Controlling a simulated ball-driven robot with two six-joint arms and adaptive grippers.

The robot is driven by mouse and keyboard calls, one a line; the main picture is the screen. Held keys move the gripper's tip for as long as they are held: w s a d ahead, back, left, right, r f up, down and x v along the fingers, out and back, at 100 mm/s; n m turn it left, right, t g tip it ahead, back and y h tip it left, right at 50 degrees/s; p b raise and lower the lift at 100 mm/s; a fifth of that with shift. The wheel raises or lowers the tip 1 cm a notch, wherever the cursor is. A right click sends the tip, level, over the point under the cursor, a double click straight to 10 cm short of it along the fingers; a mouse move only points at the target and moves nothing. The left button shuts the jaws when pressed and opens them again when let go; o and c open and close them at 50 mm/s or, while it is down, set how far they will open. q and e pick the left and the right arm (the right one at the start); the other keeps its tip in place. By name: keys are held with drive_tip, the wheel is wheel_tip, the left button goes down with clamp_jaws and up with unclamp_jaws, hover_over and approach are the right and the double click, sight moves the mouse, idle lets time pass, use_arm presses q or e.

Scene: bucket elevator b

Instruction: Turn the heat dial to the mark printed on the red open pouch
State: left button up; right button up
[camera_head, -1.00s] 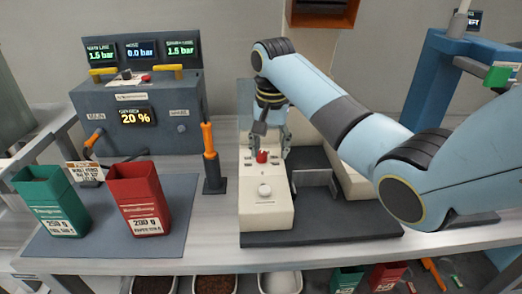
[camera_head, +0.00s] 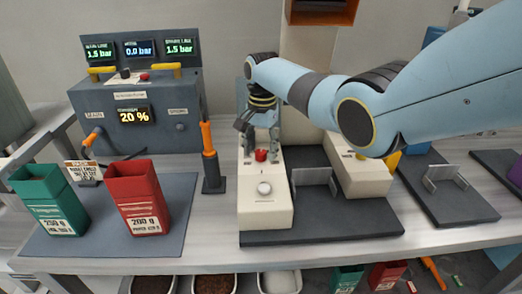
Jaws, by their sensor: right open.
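The red open pouch (camera_head: 137,198) stands upright on a dark mat at the left. Its white label (camera_head: 146,226) reads "200 g", with a smaller line below that I cannot read surely. A cream sealer-like unit (camera_head: 264,215) stands right of centre. It carries a red knob (camera_head: 261,155) and a white round knob (camera_head: 264,188); I cannot tell which is the heat dial, and no scale is legible. My right gripper (camera_head: 262,141) is open, pointing down just behind and above the red knob; contact cannot be told. My left gripper is not in view.
A green open pouch (camera_head: 48,200) stands beside the red one, with a small sign (camera_head: 83,172) behind. A grey control box (camera_head: 140,110) shows "20 %". An orange-handled lever (camera_head: 209,155) stands left of the unit. Grey brackets (camera_head: 313,180) stand to its right. Trays lie below the table.

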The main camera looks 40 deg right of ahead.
drive_tip(key=shift+f, duration=0.2)
clamp_jaws()
idle(0.3)
